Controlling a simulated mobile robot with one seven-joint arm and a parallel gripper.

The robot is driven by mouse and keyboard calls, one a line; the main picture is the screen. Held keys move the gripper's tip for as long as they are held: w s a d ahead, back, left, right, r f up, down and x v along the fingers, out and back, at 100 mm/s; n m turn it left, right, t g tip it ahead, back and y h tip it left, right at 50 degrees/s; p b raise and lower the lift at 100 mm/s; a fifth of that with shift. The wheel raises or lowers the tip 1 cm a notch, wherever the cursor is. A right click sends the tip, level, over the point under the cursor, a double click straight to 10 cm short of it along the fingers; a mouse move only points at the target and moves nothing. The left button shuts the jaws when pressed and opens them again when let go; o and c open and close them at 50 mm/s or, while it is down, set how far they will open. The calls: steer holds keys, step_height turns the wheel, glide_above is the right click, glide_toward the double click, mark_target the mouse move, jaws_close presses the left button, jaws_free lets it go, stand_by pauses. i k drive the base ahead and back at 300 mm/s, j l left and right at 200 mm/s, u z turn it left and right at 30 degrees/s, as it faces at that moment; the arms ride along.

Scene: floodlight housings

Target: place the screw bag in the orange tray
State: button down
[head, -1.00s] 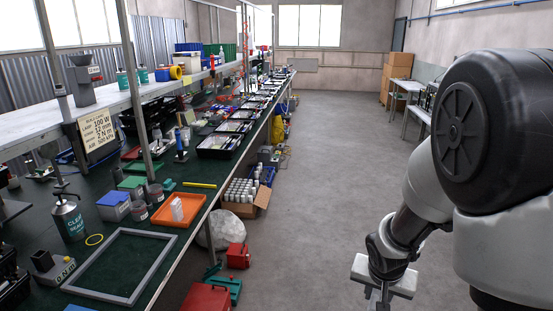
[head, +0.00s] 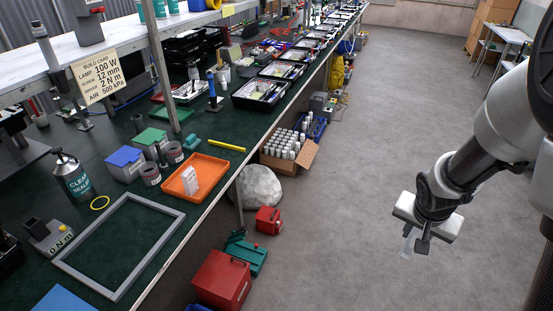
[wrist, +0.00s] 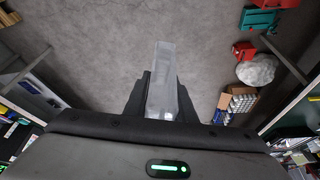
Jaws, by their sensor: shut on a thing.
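My gripper (head: 414,246) hangs over the open floor, to the right of the workbench. It is shut on a small translucent bag, the screw bag (head: 406,247), which hangs below the fingers. In the wrist view the bag (wrist: 164,75) shows pale and clear between the two dark fingers, and its contents are hard to make out. The orange tray (head: 212,172) lies on the green bench top near its front edge, well to the left of my gripper.
A red box (head: 221,280), a pale rock-like lump (head: 260,186) and a carton of bottles (head: 290,150) stand on the floor by the bench. The aisle is clear.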

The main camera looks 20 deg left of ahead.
mark_target(203, 180)
steer(key=i+u, duration=0.15)
steer(key=i, duration=0.5)
steer(key=i+l+u, duration=0.1)
steer(key=i, duration=0.55)
steer(key=i+u, duration=0.25)
steer(key=u, duration=0.2)
steer(key=i+u, duration=0.25)
steer(key=u, duration=0.15)
steer(key=i+l+u, duration=0.15)
steer(key=u, duration=0.3)
steer(key=i+u, duration=0.25)
steer(key=u, duration=0.25)
steer(key=i+u, duration=0.25)
steer(key=u, duration=0.2)
steer(key=i+l+u, duration=0.15)
steer(key=u, duration=0.35)
steer(key=i, duration=0.05)
